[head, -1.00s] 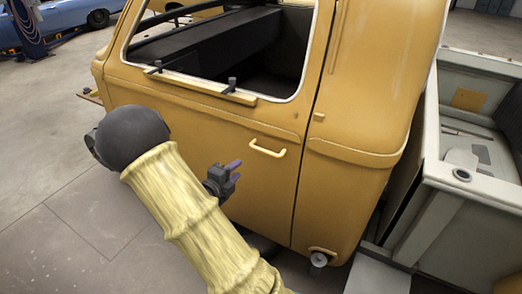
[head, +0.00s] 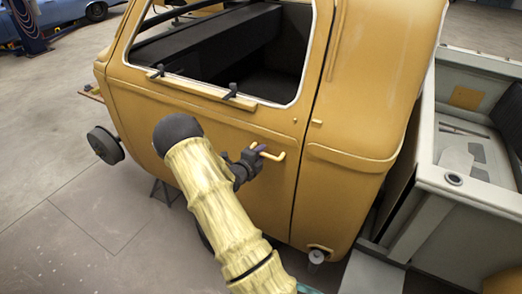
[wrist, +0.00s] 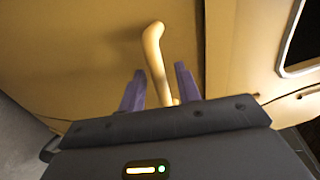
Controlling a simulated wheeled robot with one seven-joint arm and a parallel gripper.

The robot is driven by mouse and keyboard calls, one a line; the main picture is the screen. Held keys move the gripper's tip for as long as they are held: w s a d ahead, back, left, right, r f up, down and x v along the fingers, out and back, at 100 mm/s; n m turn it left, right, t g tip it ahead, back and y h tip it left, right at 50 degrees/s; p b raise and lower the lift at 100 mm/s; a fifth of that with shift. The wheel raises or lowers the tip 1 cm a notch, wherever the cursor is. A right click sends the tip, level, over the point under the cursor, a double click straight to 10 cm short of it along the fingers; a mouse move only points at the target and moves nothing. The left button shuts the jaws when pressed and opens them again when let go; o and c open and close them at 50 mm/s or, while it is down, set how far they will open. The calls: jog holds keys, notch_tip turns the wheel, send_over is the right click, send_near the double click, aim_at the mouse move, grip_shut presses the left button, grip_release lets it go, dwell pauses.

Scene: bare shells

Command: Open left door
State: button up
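The yellow door (head: 225,133) of the vehicle cab is closed, flush with the body, with an open window above. Its yellow pull handle (head: 279,157) sits near the door's right edge. My gripper (head: 259,149) is at the left part of the handle. In the wrist view the handle (wrist: 155,48) runs between the two purple fingers of my gripper (wrist: 159,86). The fingers stand apart with gaps beside the handle, so they appear open around it. The handle's lower end is hidden behind the gripper body.
A pale truck bed (head: 455,185) stands close to the right of the cab. A wheel hub (head: 105,145) sticks out at the left. The grey floor (head: 70,205) in front of the door and to the left is mostly clear. A blue car (head: 75,17) is far back.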

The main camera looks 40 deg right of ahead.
jog(key=shift+w+d+f, duration=0.15)
jog(key=shift+w+d, duration=0.05)
jog(key=shift+d, duration=0.1)
jog(key=shift+s, duration=0.1)
grip_shut()
